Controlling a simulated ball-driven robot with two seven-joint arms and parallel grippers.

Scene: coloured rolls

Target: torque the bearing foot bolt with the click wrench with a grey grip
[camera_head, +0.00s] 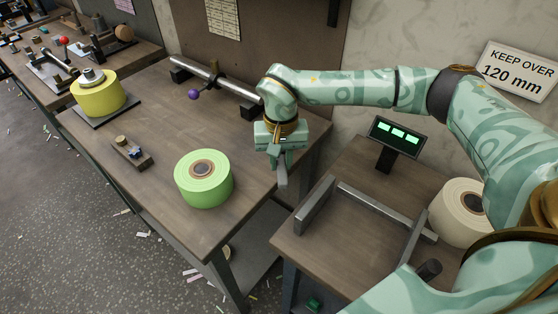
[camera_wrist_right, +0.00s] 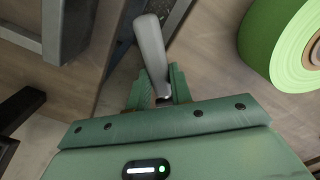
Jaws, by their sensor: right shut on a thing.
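My right gripper (camera_head: 281,152) hangs over the right edge of the workbench (camera_head: 150,150). It is shut on the click wrench (camera_head: 282,176), whose grey grip points down. In the right wrist view the grey grip (camera_wrist_right: 150,45) stands out from between the green fingers (camera_wrist_right: 158,88), and the rest of the wrench is hidden. A steel shaft (camera_head: 215,78) lies along the back of the bench on dark bearing feet, one at its left end (camera_head: 181,75) and one at its right (camera_head: 250,112). I cannot make out the foot bolt. My left gripper is not in view.
A green roll (camera_head: 203,185) stands near the bench's front right, a yellow roll (camera_head: 98,97) at its left. A lower table (camera_head: 345,245) at right holds a metal frame, display (camera_head: 397,136) and cream roll (camera_head: 458,218).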

